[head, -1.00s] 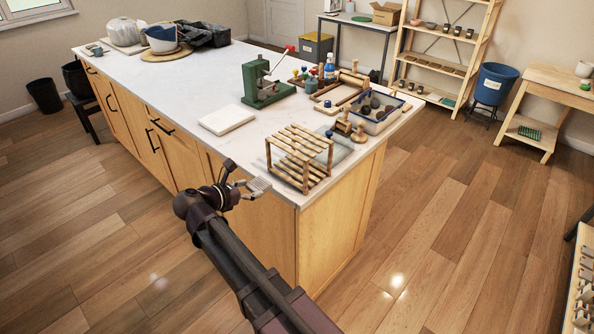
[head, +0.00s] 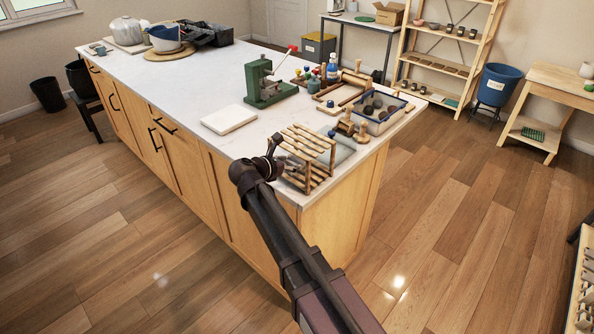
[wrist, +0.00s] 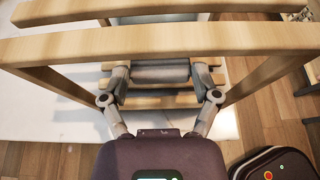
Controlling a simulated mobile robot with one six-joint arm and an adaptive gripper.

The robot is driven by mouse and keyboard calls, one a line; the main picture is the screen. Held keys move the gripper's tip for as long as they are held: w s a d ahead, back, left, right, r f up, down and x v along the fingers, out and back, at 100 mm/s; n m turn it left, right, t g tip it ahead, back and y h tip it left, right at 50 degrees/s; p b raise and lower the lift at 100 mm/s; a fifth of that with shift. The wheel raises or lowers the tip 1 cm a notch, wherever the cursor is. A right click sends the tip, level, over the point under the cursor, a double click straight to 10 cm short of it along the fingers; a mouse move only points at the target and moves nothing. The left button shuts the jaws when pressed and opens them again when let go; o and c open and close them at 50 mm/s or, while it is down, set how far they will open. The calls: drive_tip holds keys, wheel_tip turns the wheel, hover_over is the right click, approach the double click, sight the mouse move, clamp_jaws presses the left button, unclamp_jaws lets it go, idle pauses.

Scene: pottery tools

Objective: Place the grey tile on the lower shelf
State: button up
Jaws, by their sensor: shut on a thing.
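The small wooden slatted rack (head: 310,137) stands near the front corner of the counter. It has an upper shelf (wrist: 160,42) and a lower shelf (wrist: 160,102) of pale slats. My gripper (wrist: 160,78) reaches into the rack's open side, between the two shelves. It is shut on the grey tile (wrist: 160,73), with one finger at each side edge. The tile lies just over the lower slats; I cannot tell whether it touches them. In the head view my arm and the rack hide most of the gripper, and the tile is not clear.
A white slab (head: 229,119) lies left of the rack. A green press (head: 268,84) stands behind it. Small wooden stamps (head: 347,125) and a blue-rimmed tray (head: 396,121) of dark lumps are close behind and right. The counter's front edge is near the rack.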

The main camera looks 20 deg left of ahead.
sight(294, 175)
drive_tip(key=shift+w, duration=0.15)
drive_tip(key=shift+w+d, duration=0.25)
drive_tip(key=shift+w, duration=0.3)
wheel_tip(294, 175, down, 4)
drive_tip(key=b, duration=0.3)
drive_tip(key=shift+r+b, duration=0.25)
drive_tip(key=shift+b, duration=0.05)
drive_tip(key=shift+f, duration=0.15)
drive_tip(key=o, duration=1.1)
drive_tip(key=shift+r, duration=0.25)
drive_tip(key=p+v, duration=0.4)
drive_tip(key=v, duration=0.8)
drive_tip(key=shift+p, duration=0.35)
drive_tip(key=shift+w+d, duration=0.15)
